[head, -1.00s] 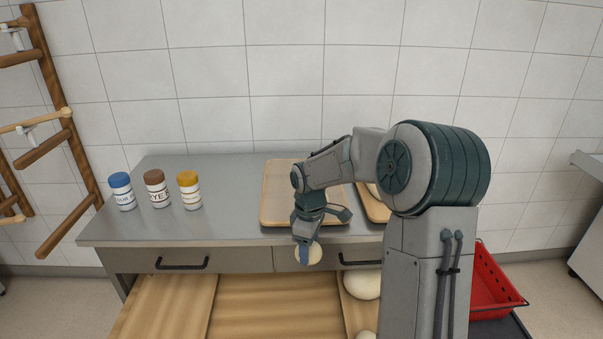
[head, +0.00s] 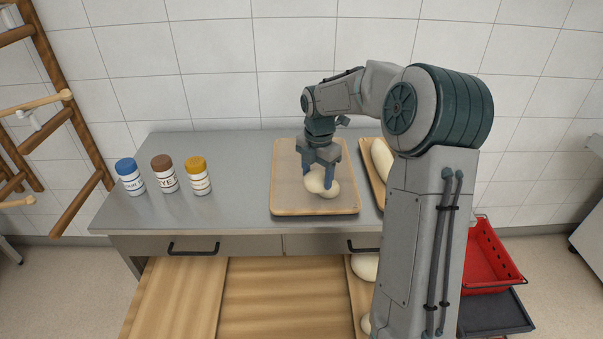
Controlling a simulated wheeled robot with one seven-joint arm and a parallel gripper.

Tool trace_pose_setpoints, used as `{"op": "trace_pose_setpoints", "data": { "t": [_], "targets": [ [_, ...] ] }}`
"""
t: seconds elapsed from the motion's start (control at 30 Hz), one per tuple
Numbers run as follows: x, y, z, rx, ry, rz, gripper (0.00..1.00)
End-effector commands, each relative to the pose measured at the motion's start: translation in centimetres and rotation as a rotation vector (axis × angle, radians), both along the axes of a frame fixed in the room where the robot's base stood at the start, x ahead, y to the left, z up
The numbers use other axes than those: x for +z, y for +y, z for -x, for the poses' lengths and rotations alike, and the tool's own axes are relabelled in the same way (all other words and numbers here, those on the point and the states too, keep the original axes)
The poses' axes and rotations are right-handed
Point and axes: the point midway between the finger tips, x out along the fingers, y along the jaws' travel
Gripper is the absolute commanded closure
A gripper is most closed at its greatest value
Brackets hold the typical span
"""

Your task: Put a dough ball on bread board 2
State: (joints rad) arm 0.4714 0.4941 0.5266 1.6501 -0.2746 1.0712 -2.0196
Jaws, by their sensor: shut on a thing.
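My gripper (head: 319,176) points down over the left wooden board (head: 285,196) on the steel counter. It is shut on a pale dough ball (head: 313,181). A second pale rounded lump (head: 329,191), which looks like dough, shows against it at the lower right, by the right finger. I cannot tell whether the held ball touches the board. Another board (head: 374,188) to the right carries a pale dough piece (head: 382,158) and is partly hidden by my arm. No number shows on either board.
Three jars with blue (head: 130,177), brown (head: 164,173) and yellow (head: 199,176) lids stand at the counter's left. More dough (head: 364,267) lies below the counter at the right, by wooden surfaces (head: 270,300). A red crate (head: 490,258) stands right of my arm. The counter between jars and board is clear.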

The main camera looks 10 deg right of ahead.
Motion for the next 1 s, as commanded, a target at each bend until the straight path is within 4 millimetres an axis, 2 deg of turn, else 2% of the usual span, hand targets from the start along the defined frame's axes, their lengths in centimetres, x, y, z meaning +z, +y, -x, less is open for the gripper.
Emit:
{"op": "trace_pose_setpoints", "data": {
  "t": [0.3,0.5,0.77,1.0],
  "targets": [
    [-3.4,2.6,-5.3,0.001,0.002,-0.001,0.63],
    [-5.2,3.8,-8.0,0.001,0.001,0.000,0.63],
    [-6.3,4.3,-9.1,0.000,0.001,0.001,0.63],
    [-9.3,4.3,-9.1,0.001,0.004,0.001,0.63]
  ]
}}
